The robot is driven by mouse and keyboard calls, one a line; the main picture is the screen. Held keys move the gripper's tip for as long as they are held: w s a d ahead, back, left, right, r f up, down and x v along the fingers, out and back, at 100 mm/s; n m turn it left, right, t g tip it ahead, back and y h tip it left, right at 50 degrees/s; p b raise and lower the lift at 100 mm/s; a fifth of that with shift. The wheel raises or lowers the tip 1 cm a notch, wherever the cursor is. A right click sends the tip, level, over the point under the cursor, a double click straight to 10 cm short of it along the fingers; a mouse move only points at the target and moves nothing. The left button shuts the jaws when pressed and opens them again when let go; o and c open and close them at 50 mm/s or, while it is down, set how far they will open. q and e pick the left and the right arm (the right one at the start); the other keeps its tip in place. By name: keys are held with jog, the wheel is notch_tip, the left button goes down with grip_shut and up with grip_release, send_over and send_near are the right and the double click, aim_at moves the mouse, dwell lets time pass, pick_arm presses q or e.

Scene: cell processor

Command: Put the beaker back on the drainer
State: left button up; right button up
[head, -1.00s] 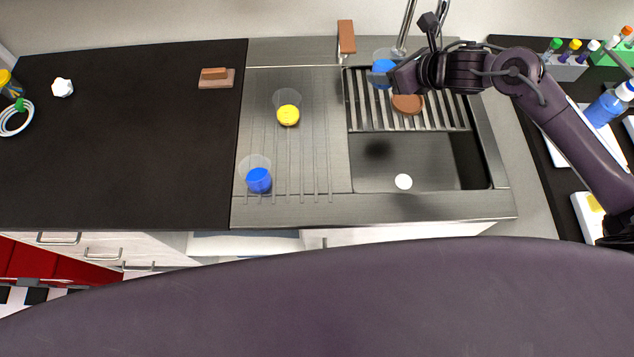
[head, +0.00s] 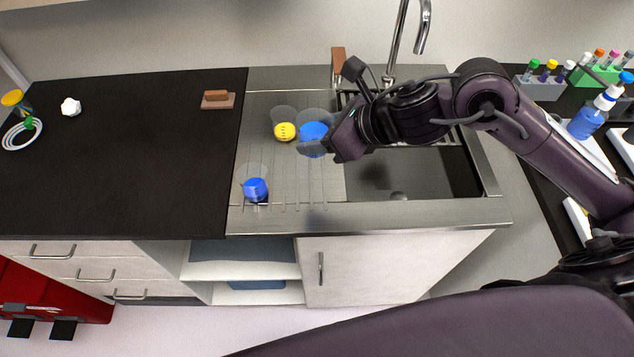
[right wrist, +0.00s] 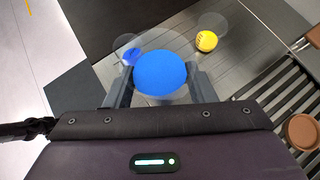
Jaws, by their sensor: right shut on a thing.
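My right gripper (head: 318,149) is shut on a clear beaker with blue contents (head: 314,138), held above the ribbed steel drainer (head: 300,190). The held beaker (right wrist: 160,72) also shows between the fingers in the right wrist view. It looks raised off the surface, with a dark shadow on the drainer below it. A clear beaker with yellow contents (head: 285,131) stands on the drainer just left of it. Another clear beaker with blue contents (head: 256,189) stands near the drainer's front left. My left gripper is not in view.
The sink basin (head: 420,173) lies right of the drainer, with a slatted rack (right wrist: 285,100) over its back part. The faucet (head: 400,45) rises behind it. The drainer's front middle is free. A brown brush-like block (head: 217,99) lies on the black counter.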

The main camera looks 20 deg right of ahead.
notch_tip(320, 180, down, 10)
jog(key=shift+r, duration=0.1)
notch_tip(320, 180, down, 4)
jog(key=shift+f+p, duration=0.15)
jog(key=shift+p, duration=0.15)
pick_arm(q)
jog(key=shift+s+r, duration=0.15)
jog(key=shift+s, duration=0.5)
pick_arm(e)
jog(key=shift+f+b, duration=0.2)
jog(key=shift+b, duration=0.1)
jog(key=o, duration=1.5)
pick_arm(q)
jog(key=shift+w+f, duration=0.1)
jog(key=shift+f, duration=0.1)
pick_arm(e)
jog(key=shift+s, duration=0.1)
jog(key=shift+r, duration=0.1)
